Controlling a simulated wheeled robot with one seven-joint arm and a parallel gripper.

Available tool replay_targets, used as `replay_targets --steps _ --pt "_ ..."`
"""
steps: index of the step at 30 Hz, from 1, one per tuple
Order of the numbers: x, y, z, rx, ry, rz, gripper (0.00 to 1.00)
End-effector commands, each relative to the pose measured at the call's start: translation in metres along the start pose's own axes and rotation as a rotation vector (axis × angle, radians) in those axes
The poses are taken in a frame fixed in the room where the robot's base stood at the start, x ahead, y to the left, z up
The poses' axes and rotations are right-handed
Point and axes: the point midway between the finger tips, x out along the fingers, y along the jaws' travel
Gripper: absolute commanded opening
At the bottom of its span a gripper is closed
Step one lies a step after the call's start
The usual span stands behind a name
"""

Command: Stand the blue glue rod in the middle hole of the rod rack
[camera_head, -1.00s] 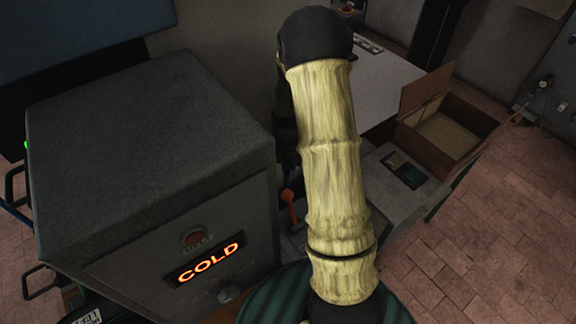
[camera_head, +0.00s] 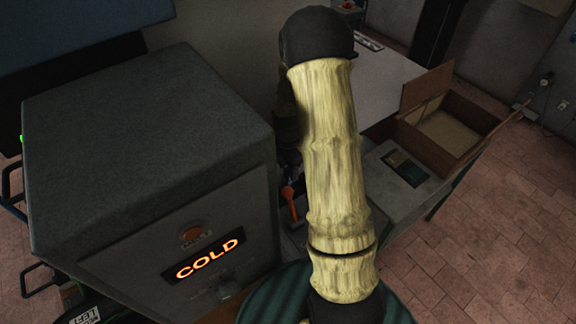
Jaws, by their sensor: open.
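I cannot make out the blue glue rod or the rod rack. My own pale, bark-textured arm rises through the middle of the head view and covers much of the work surface behind it. My gripper does not show; the arm's far part drops behind the upper arm and the grey machine.
A big grey machine (camera_head: 145,150) with a lit COLD sign (camera_head: 203,259) fills the left. An orange-handled thing (camera_head: 290,201) is between it and my arm. A pale table (camera_head: 385,80) and an open brown box (camera_head: 447,133) are at right. Tiled floor (camera_head: 510,225) is clear at far right.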

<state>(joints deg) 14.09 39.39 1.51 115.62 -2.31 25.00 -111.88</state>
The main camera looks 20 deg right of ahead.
Motion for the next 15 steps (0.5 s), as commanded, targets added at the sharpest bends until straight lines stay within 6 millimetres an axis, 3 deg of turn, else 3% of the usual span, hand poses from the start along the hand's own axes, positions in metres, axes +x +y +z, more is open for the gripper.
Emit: replay_targets --steps 8,15 --pt "-0.013 0.001 0.001 0.002 -0.001 0.004 0.44" --pt "-0.051 0.001 0.001 0.000 -0.003 0.005 0.44"
